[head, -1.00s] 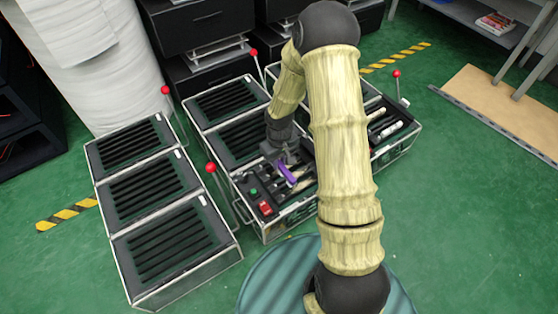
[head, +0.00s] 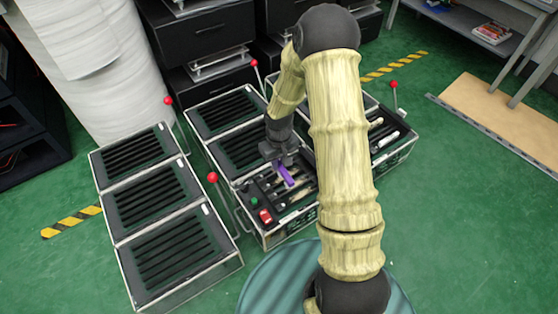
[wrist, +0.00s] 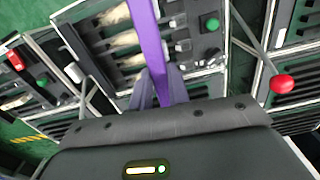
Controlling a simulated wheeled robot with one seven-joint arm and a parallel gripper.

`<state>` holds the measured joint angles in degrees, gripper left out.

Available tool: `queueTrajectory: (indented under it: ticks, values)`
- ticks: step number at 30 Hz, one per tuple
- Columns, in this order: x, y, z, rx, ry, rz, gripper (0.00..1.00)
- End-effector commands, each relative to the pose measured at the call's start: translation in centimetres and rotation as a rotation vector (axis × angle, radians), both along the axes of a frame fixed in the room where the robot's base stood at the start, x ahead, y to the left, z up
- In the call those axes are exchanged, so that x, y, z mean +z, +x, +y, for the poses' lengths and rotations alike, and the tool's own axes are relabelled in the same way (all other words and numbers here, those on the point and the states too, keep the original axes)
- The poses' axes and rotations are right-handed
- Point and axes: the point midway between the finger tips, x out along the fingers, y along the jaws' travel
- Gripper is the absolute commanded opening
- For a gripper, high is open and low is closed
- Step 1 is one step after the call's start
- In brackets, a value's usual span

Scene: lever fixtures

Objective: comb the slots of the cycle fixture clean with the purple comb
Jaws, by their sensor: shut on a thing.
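My gripper (head: 284,160) is shut on the purple comb (head: 286,176), which also shows in the wrist view (wrist: 150,50). The comb is over the slotted front panel of the middle unit, the cycle fixture (head: 270,236). This panel has a green button (head: 253,202) and a red switch (head: 265,216). In the wrist view several dark slots (wrist: 120,40) lie beside the comb, with pale tan matter in them. I cannot tell whether the comb touches the slots. My arm hides part of the fixture's right side.
A left unit (head: 165,250) with slatted panels stands close by. Red-knobbed levers (head: 212,177) rise beside the units. A right unit (head: 395,150) is partly behind my arm. Green floor (head: 460,230) is clear at the right.

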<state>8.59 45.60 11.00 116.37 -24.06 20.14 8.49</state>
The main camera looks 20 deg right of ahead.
Motion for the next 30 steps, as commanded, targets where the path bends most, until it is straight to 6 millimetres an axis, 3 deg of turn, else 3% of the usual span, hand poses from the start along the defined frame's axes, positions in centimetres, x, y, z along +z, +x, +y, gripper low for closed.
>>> queueTrajectory:
  ticks: [1,18,22,30]
  values:
    - [2.6,0.2,0.0,-0.016,-0.001,-0.001,0.00]
    - [16.5,1.6,0.1,-0.204,0.002,-0.001,0.00]
    - [17.7,1.7,0.1,-0.229,0.004,0.000,0.00]
    - [17.7,1.7,0.1,-0.235,0.004,0.000,0.00]
